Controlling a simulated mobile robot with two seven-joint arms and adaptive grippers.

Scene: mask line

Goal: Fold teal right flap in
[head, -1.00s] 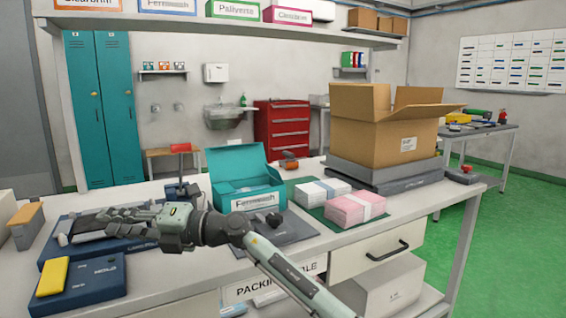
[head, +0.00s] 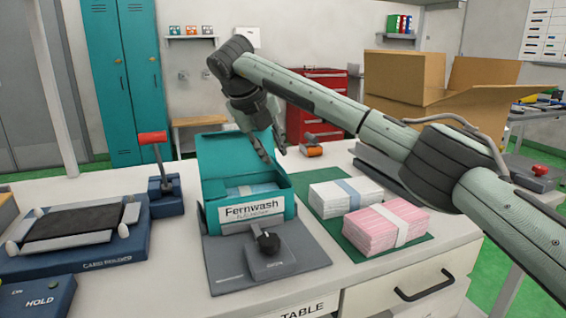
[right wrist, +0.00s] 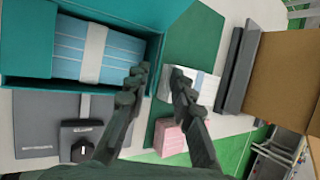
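The teal box (head: 285,195), labelled Fernwash, stands open on a grey stand, its lid (head: 225,165) raised at the back. In the right wrist view, a light blue pack (right wrist: 70,48) with a white band lies inside it. My right gripper (head: 272,155) points down at the box's right rear side. Its fingers are apart and empty in the right wrist view (right wrist: 158,80), with one fingertip overlapping the box's right edge. My left gripper is not in view.
A white pack (head: 335,200) and a pink pack (head: 375,232) lie on a green mat right of the box. A dark knob (head: 268,242) stands in front. A red-handled press (head: 160,185) and a card holder (head: 75,225) are at left. A cardboard carton (head: 480,110) stands behind my arm.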

